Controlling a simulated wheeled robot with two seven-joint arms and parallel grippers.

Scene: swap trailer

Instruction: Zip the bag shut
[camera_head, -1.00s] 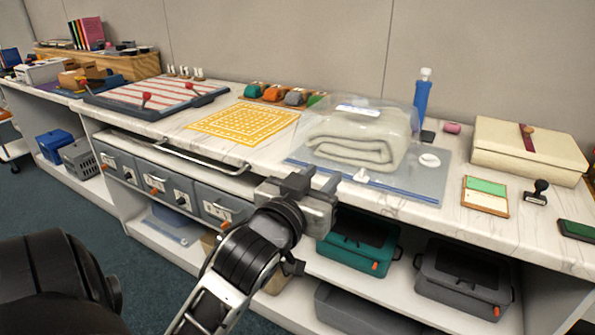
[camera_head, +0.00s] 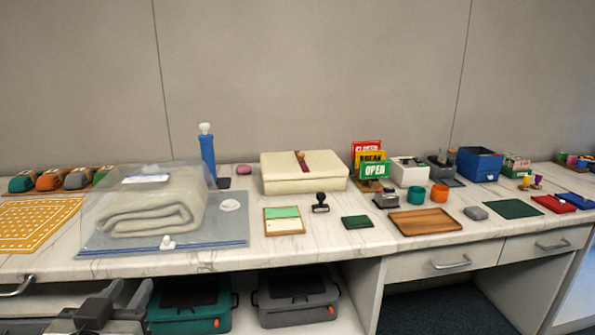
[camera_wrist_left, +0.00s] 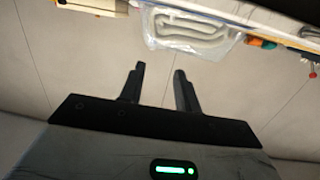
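The clear plastic bag (camera_head: 100,228) lies on the marble-look counter, with a folded beige blanket (camera_head: 150,208) inside. A bluish zip strip runs along its front edge, and a small white slider (camera_head: 167,242) sits near the middle of that strip. A white round valve (camera_head: 230,205) is on the bag's right part. My left gripper (camera_head: 118,300) is at the bottom left of the head view, low in front of the counter edge and apart from the bag. In the left wrist view its two fingers (camera_wrist_left: 158,85) are spread and empty, and the bag (camera_wrist_left: 190,28) shows beyond them. My right gripper is not in view.
A blue pump (camera_head: 207,152) stands behind the bag. A cream box (camera_head: 303,172), a stamp (camera_head: 320,203) and a green-and-cream card (camera_head: 284,220) are to its right. A yellow patterned mat (camera_head: 35,225) is to its left. Teal (camera_head: 190,305) and grey cases (camera_head: 297,297) sit below the counter.

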